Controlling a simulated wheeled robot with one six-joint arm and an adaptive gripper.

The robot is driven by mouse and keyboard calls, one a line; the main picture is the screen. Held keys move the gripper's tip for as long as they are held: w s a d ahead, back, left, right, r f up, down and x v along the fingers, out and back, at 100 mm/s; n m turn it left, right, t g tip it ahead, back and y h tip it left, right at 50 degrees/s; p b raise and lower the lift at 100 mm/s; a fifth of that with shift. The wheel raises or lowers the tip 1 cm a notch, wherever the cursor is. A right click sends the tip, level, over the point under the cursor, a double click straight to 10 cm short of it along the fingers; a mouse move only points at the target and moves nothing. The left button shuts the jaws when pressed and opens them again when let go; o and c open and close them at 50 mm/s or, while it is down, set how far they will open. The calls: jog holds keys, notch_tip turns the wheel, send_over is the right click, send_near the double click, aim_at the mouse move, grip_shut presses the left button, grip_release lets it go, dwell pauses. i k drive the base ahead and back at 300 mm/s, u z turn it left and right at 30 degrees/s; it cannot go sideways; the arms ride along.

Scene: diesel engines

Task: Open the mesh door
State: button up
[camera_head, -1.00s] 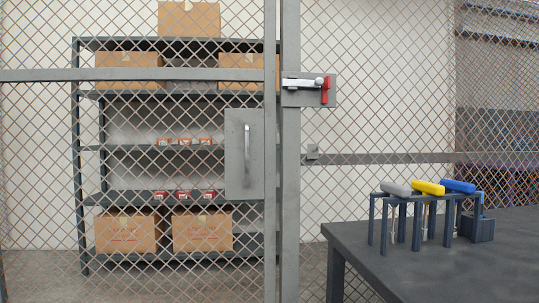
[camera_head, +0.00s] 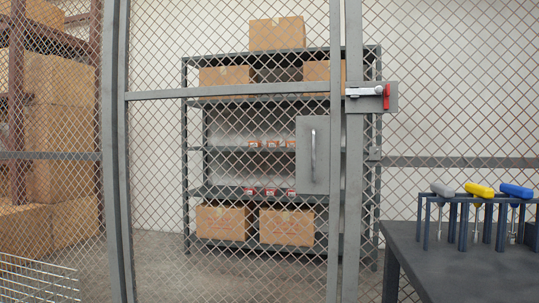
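The mesh door (camera_head: 230,92) stands closed in its grey frame in the head view, its left edge by a post at the left and its right edge against the post (camera_head: 353,200). A grey plate with a vertical silver handle (camera_head: 313,150) is on the right part of the door. Above it, a latch with a silver bar (camera_head: 366,91) and a red end (camera_head: 386,97) sits across the door edge and the post. The bar lies roughly level. My gripper is not in view.
A dark table (camera_head: 470,262) with a rack of grey, yellow and blue-handled tools (camera_head: 480,190) stands at the right. Behind the mesh is a shelf (camera_head: 185,160) with cardboard boxes (camera_head: 277,33). A wire basket (camera_head: 38,281) is at lower left.

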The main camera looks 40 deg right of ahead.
aim_at(318, 143)
jog(key=u, duration=0.1)
jog(key=i, duration=1.35)
jog(key=z, duration=1.35)
